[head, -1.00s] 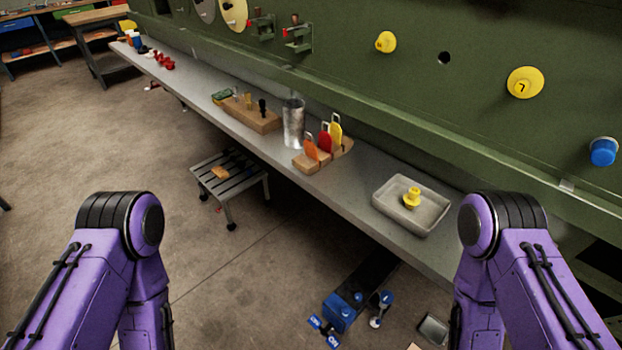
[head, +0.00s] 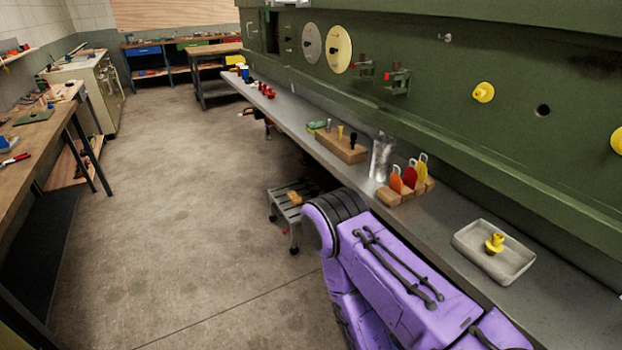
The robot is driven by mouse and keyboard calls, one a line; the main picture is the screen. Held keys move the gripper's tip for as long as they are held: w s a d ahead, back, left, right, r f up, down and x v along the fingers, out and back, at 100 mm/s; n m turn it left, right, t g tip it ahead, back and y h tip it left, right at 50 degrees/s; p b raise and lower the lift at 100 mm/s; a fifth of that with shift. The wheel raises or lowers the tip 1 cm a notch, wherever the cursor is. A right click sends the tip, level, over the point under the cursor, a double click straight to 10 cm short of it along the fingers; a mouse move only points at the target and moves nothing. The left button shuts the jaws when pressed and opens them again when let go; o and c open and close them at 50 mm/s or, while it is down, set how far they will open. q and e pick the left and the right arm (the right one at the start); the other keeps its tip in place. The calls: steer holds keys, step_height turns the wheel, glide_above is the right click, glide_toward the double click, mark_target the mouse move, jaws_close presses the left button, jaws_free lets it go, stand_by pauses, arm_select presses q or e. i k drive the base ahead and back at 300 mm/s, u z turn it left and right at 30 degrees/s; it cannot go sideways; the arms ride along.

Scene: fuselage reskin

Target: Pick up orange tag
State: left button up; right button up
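The orange tag (head: 396,183) stands upright in a wooden block (head: 409,194) on the long grey bench, to the right of a metal cup. A red tag (head: 410,177) and a yellow tag (head: 422,173) stand to its right in the same block. Each tag has a loop at its top. A purple arm of mine comes in from the lower right, with its elbow in front of the bench, below and left of the tag block in the picture. Neither gripper is in view.
The metal cup (head: 381,158) stands close left of the tag block. A wooden tool block (head: 342,148) is farther left. A slatted stool (head: 288,211) stands below the bench. The green panel (head: 500,130) rises behind.

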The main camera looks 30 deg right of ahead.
mark_target(395, 184)
steer(key=u, duration=0.4)
steer(key=i, duration=1.3)
steer(key=z, duration=3.2)
